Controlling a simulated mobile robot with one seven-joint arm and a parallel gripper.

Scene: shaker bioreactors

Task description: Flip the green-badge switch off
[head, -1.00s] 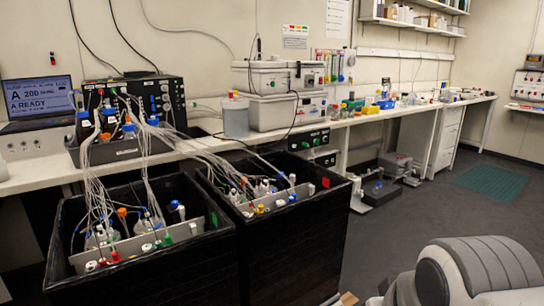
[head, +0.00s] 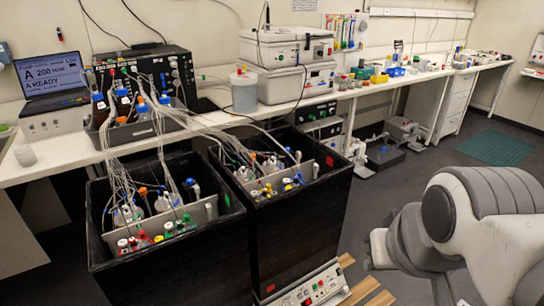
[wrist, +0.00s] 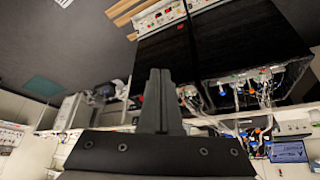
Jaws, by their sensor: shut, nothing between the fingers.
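The left black bin (head: 165,262) has a small green badge (head: 227,199) on its inner right wall. A pale switch panel (head: 305,289) with red parts sits low in front of the right bin. A panel also shows at the top of the wrist view (wrist: 160,18), where the scene appears upside down. I cannot make out a green-badged switch or its position. My gripper (wrist: 160,72) is shut and empty, with its dark fingers together, apart from the bins.
Both bins hold bottles, coloured caps and many loose tubes. The long white bench (head: 350,92) behind carries a laptop (head: 49,82), grey boxes and a tub. Wooden slats (head: 362,290) lie beside the panel. Open floor lies right of the bins, around a green mat (head: 495,147).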

